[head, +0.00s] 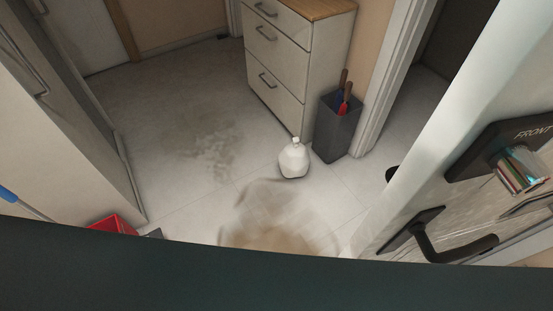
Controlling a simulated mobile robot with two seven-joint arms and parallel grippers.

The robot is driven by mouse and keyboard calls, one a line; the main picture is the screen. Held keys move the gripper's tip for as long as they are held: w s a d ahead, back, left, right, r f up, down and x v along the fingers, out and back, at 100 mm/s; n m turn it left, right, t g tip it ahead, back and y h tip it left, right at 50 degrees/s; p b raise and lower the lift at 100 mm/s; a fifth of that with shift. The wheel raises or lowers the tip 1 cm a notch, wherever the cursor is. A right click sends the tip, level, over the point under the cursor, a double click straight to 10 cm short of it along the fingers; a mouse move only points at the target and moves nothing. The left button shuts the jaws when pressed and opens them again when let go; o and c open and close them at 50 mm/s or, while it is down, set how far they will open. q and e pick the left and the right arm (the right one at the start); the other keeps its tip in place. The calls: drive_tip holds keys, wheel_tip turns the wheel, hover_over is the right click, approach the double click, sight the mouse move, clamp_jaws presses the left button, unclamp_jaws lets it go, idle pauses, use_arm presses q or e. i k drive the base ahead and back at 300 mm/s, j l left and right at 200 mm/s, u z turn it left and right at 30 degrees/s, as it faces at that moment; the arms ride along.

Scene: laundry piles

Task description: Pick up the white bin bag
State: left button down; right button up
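A white, rounded object with a narrow top (294,160) stands upright on the tiled floor, in front of the drawer cabinet. It looks like the tied white bin bag, though at this size it could also be a jug. Nothing is touching it except the floor. Neither of my grippers shows in the head view.
A drawer cabinet (277,60) with a wooden top stands behind it. A grey bin (338,128) holding red- and brown-handled items is just right. A door with a black handle (455,246) is at right. A red container (115,226) is at lower left. The stained floor (190,150) is open.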

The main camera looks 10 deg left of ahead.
sight(295, 159)
drive_tip(key=i+j+z, duration=0.1)
drive_tip(key=z, duration=0.35)
drive_tip(key=j+z, duration=0.3)
drive_tip(key=z, duration=0.15)
drive_tip(key=j+z, duration=0.2)
drive_tip(key=z, duration=0.25)
drive_tip(key=j+z, duration=1.1)
drive_tip(key=j, duration=0.15)
drive_tip(key=i+j+z, duration=0.1)
drive_tip(key=j+z, duration=0.2)
drive_tip(key=j, duration=0.15)
drive_tip(key=j+u, duration=0.1)
drive_tip(key=j, duration=0.35)
drive_tip(key=i+j+u, duration=0.1)
drive_tip(key=j, duration=0.35)
drive_tip(key=j+u, duration=0.35)
drive_tip(key=j, duration=0.2)
